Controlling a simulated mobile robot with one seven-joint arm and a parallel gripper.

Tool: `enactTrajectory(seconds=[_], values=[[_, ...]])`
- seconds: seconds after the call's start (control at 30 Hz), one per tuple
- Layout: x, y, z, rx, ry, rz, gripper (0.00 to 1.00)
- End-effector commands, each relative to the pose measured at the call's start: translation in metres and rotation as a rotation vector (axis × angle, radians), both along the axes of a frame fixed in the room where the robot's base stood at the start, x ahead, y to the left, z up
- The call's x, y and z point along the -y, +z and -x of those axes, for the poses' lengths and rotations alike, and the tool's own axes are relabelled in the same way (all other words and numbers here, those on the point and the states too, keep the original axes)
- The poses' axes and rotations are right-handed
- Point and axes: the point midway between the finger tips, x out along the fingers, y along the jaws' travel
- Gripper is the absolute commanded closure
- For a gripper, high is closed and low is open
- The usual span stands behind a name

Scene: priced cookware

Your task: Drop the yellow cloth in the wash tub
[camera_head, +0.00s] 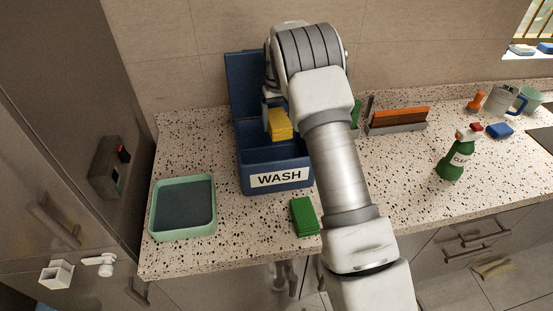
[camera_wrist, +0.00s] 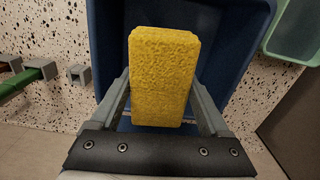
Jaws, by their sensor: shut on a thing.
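A yellow cloth (camera_head: 279,124), shaped like a thick folded block, hangs over the opening of the blue wash tub (camera_head: 249,181) labelled WASH. My gripper (camera_wrist: 163,115) is shut on the yellow cloth (camera_wrist: 163,70), with one finger on each side of it. In the wrist view the blue tub (camera_wrist: 240,20) surrounds the cloth from below. The tub's lid (camera_head: 241,85) stands up at the back. In the head view my arm hides the tub's right side and most of my gripper.
A green sponge (camera_head: 304,216) lies before the tub. A pale green tray (camera_head: 184,235) stands left. The counter between tray and tub is narrow.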

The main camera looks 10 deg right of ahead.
Motion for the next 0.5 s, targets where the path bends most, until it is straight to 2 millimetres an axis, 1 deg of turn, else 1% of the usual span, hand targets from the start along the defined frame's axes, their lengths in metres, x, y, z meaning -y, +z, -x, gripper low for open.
enactTrajectory(seconds=[0.03,0.2,0.5], values=[[0.0,-0.011,0.0,-0.001,0.0,0.0,0.73],[0.0,-0.024,0.0,0.0,0.0,-0.001,0.73],[0.0,-0.025,0.0,0.001,0.0,0.0,0.73]])
